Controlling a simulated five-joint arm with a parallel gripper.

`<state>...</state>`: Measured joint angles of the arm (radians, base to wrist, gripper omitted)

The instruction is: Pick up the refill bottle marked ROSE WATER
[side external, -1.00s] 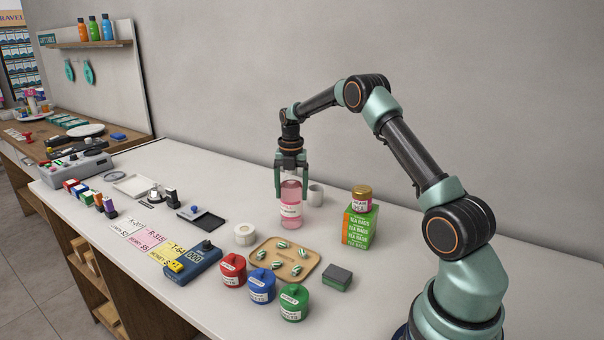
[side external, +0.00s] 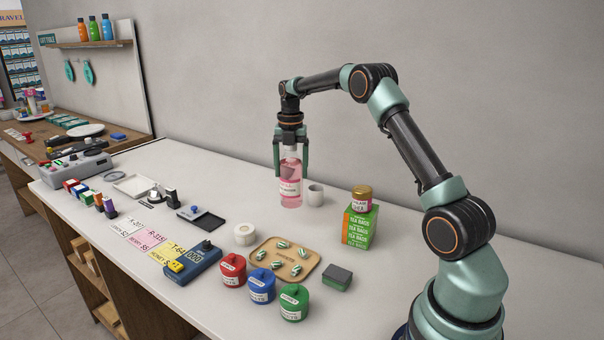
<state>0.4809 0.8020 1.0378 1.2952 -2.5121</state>
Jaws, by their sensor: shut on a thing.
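A clear bottle of pink liquid (side external: 291,186) with a pink-and-white label hangs upright above the white counter (side external: 340,230). The label's text is too small to read. My gripper (side external: 291,168) points straight down, with one finger on each side of the bottle's upper part. It is shut on the bottle and holds it in the air. The bottle's top is partly hidden between the fingers.
A small grey-white cup (side external: 315,195) stands close to the bottle's right. A green tea box (side external: 360,225) with a jar (side external: 361,198) on it is further right. In front are a wooden tray (side external: 285,247) of striped pieces, a tape roll (side external: 245,234) and red, blue and green canisters.

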